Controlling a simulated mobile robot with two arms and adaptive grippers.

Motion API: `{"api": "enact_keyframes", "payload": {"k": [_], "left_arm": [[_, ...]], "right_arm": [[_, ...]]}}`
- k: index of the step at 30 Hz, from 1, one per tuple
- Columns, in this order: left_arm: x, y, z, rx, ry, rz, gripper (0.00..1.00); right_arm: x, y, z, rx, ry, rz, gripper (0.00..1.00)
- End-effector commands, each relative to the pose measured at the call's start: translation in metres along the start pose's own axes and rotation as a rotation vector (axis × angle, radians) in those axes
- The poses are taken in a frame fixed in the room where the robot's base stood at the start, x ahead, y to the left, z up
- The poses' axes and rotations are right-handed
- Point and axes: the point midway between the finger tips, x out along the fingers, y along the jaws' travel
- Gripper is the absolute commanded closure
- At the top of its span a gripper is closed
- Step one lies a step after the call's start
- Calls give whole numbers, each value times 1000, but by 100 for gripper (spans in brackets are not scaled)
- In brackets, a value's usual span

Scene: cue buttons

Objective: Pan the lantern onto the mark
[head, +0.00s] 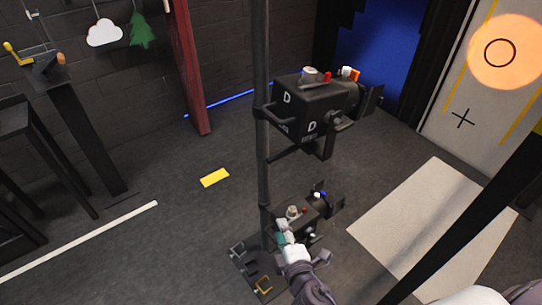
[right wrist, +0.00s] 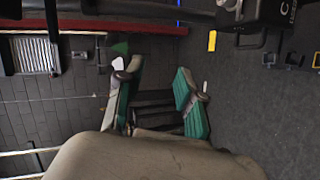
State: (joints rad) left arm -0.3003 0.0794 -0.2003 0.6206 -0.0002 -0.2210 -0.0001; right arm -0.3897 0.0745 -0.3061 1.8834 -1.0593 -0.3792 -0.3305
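The upper black lantern (head: 312,108), marked D, hangs on a dark upright pole. A second black lantern (head: 297,212) is lower on the same pole; part of it, with a letter C, shows at the top right of the right wrist view (right wrist: 268,12). An orange light spot (head: 482,62) lies over a black ring mark (head: 487,53) on the pale panel; the ring sits slightly left of the spot's middle. My right gripper (head: 282,234) overlaps the lower lantern's near side in the head view. Its teal fingers (right wrist: 160,75) are apart with nothing seen held. My left gripper is out of view.
A black cross (head: 463,118) is on the panel below the spot. The dark pole (head: 262,150) and its base (head: 254,284) stand by my right arm. Dark furniture (head: 75,125) is at the left. Floor with a yellow strip (head: 214,178) is open between.

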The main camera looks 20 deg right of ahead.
Motion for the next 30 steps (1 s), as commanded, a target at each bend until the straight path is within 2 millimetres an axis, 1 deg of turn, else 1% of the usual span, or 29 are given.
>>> {"api": "enact_keyframes", "payload": {"k": [1,3,6,7,10,14,19,24,30], "left_arm": [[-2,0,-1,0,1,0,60],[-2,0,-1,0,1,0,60],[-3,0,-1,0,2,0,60],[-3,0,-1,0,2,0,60],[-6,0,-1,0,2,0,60],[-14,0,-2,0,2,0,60],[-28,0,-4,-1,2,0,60],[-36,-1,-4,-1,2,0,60],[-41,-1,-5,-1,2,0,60]], "right_arm": [[-7,38,-6,-43,1,79,62],[-17,78,-11,-97,-5,166,62],[-28,114,-14,-144,-17,244,62],[-29,120,-14,-152,-20,258,62],[-28,132,-15,-166,-24,280,62],[-12,139,-16,-168,-24,282,62],[22,151,-16,-166,-23,282,62],[58,158,-15,-165,-25,280,62],[87,164,-15,-165,-23,279,62]]}}
